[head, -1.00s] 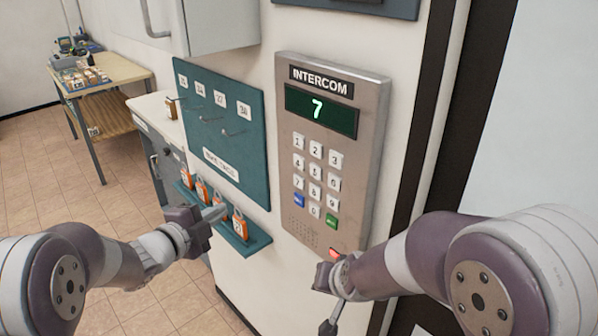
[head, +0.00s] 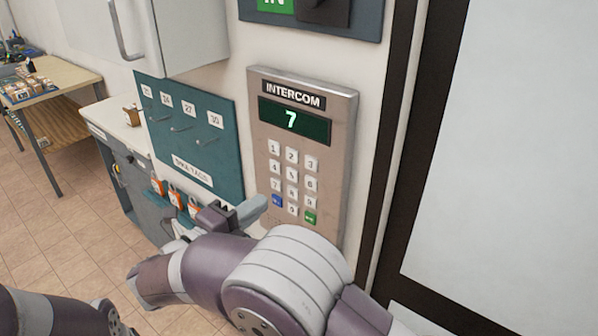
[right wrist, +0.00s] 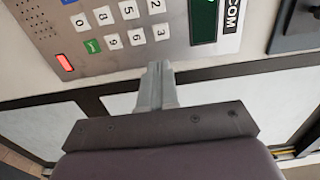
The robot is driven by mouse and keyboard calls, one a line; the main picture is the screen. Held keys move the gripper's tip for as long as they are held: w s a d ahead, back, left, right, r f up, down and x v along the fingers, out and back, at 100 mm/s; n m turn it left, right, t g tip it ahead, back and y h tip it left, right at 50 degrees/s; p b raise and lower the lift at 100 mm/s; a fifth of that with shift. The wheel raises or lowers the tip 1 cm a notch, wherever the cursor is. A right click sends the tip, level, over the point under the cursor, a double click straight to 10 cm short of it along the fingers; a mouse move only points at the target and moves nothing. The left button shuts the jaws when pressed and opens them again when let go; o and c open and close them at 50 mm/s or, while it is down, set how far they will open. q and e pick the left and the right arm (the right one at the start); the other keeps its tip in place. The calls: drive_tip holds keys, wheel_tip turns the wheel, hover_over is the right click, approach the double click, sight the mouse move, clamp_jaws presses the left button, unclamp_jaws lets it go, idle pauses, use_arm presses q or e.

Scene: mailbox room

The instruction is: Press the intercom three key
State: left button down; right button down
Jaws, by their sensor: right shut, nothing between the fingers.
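The intercom (head: 338,110) is a grey metal panel on the wall with a lit display (head: 294,121) reading 7. Its white three key (head: 311,164) is at the right end of the top key row. The three key also shows in the right wrist view (right wrist: 162,31), just beyond my fingertips. My right gripper (head: 257,205) is shut and empty, in front of the panel's lower left in the head view. In the right wrist view its fingers (right wrist: 157,68) point toward the panel's edge beside the three key, with no contact visible. My left gripper is out of view.
A teal board with hooks (head: 185,125) and a shelf of orange padlocks (head: 175,198) are left of the intercom. A cabinet (head: 190,35) hangs above. A dark door frame (head: 405,140) is at the right. My right arm hides the panel's bottom.

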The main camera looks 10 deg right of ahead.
sight(311, 166)
drive_tip(key=p+x, duration=0.2)
drive_tip(key=x, duration=0.2)
drive_tip(key=p+x, duration=0.2)
drive_tip(key=x, duration=0.2)
drive_tip(key=p+x, duration=0.2)
drive_tip(key=x, duration=0.2)
drive_tip(key=shift+w+d+r, duration=0.25)
drive_tip(key=shift+d, duration=0.05)
drive_tip(key=shift+w+d+f+p, duration=0.2)
drive_tip(key=shift+w+d+p, duration=0.2)
drive_tip(key=shift+d, duration=0.1)
